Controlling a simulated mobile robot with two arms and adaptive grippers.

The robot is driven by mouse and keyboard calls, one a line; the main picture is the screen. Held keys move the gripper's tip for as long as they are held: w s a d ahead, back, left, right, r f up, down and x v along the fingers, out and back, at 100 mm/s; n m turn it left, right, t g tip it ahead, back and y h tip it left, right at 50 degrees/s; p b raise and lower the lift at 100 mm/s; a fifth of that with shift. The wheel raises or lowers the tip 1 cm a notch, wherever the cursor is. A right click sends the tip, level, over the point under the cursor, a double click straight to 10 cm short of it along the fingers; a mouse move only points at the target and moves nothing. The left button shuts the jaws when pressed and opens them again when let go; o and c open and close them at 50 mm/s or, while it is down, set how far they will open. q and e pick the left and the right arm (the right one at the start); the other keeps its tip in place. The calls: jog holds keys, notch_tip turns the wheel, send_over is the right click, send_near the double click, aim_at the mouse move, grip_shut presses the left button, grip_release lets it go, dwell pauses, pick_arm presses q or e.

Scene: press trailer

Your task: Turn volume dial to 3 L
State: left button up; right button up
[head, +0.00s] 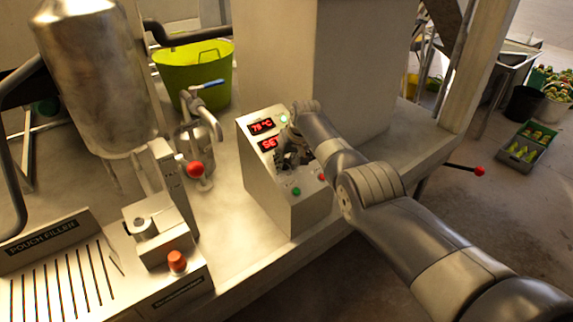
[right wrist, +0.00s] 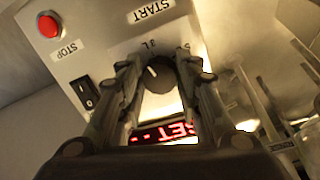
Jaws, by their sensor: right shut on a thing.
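The control box (head: 262,190) stands on the steel bench with red displays on its sloped face. My right gripper (head: 290,155) is at this face and hides the dial in the head view. In the right wrist view the dark volume dial (right wrist: 158,88) sits between the fingers of my right gripper (right wrist: 160,66), which are shut on its sides. Its white pointer mark (right wrist: 152,71) points up toward the "3 L" label (right wrist: 150,43), whose start is partly covered by a finger. A "5" label shows right of it. My left gripper is not in view.
The box also carries a red STOP button (right wrist: 48,25), a black rocker switch (right wrist: 86,92), a green button (head: 296,191) and a red display reading SET (right wrist: 165,131). Left stand the pouch filler (head: 48,240) and a red-knobbed valve (head: 195,169). A green tub (head: 195,68) is behind.

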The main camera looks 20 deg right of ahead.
jog(key=shift+m+b, duration=0.5)
jog(key=shift+m, duration=0.8)
jog(key=o, duration=1)
jog(key=shift+o, duration=0.2)
jog(key=shift+r, duration=0.1)
jog(key=shift+s+d+r, duration=0.1)
jog(key=shift+s+r, duration=0.1)
jog(key=shift+r, duration=0.4)
jog(key=v, duration=1)
jog(key=shift+r, duration=0.2)
